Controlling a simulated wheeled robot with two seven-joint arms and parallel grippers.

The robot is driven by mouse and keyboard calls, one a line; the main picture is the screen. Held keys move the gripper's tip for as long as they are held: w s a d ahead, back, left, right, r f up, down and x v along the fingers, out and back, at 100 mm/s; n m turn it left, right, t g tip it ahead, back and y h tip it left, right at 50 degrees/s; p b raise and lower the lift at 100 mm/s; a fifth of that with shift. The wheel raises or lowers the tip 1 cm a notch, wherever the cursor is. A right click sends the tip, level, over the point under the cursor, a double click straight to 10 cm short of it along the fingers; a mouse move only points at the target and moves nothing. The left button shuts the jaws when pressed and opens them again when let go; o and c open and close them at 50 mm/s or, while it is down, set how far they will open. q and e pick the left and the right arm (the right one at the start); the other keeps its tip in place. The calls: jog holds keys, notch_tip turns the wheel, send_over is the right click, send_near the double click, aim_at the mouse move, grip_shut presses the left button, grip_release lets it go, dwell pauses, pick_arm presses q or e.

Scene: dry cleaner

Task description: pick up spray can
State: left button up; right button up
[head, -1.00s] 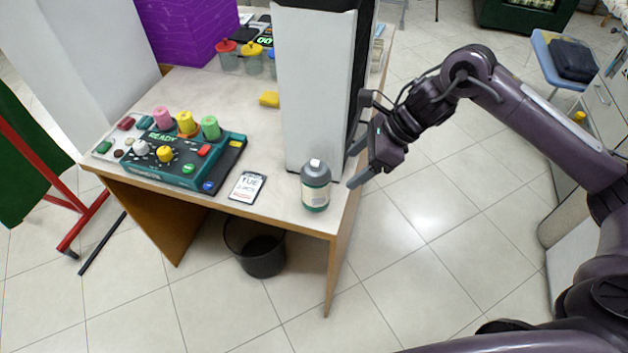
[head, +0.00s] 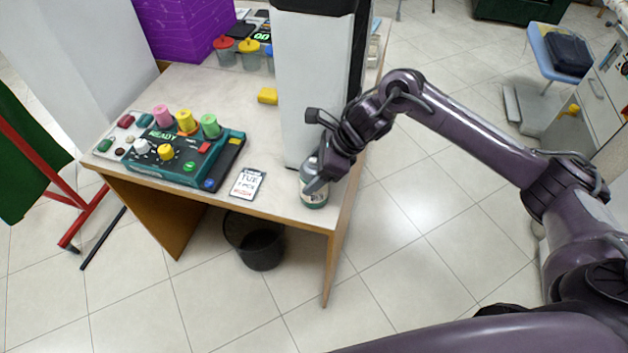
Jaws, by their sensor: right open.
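The spray can (head: 314,198), a short grey-green bottle with a pale label, stands upright at the table's front right corner. Its top right side is partly hidden by my right gripper (head: 312,180). My right gripper is open, with its fingers at the can's upper part. One finger passes in front of the can; the other is hard to make out, so I cannot tell whether the can is fully between them. My left gripper is not in view.
A tall white-and-black machine (head: 305,90) stands right behind the can. A card (head: 247,184) and a green control panel (head: 180,160) lie to the left on the table (head: 232,110). A black bin (head: 258,246) is below.

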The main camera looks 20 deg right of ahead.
jog(key=c, duration=0.9)
jog(key=shift+o, duration=0.2)
